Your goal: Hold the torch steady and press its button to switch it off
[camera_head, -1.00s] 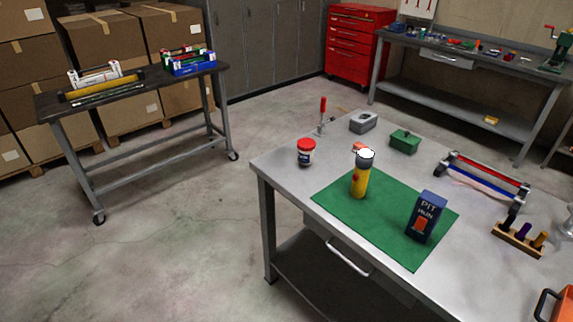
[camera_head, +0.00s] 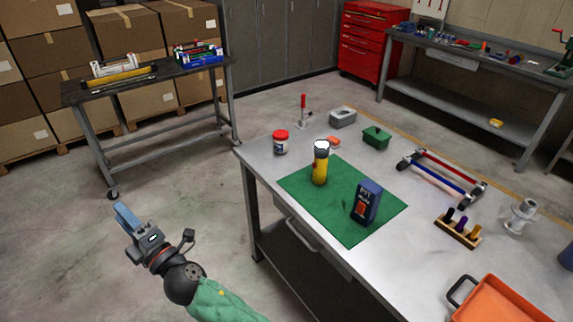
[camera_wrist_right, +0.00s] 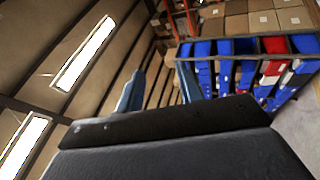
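The torch (camera_head: 320,167) stands upright on the green mat (camera_head: 300,185) of the grey workbench. It has a yellow body, a dark collar and a bright white top that looks lit. I cannot make out its button clearly. The torch is not in the wrist view.
A blue "PIT RUN" box (camera_head: 367,203) stands on the mat, right of the torch. A red-capped jar (camera_head: 281,143), red-handled clamp (camera_head: 303,113), green box (camera_head: 376,137) and orange tray (camera_head: 505,300) share the bench (camera_head: 400,265).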

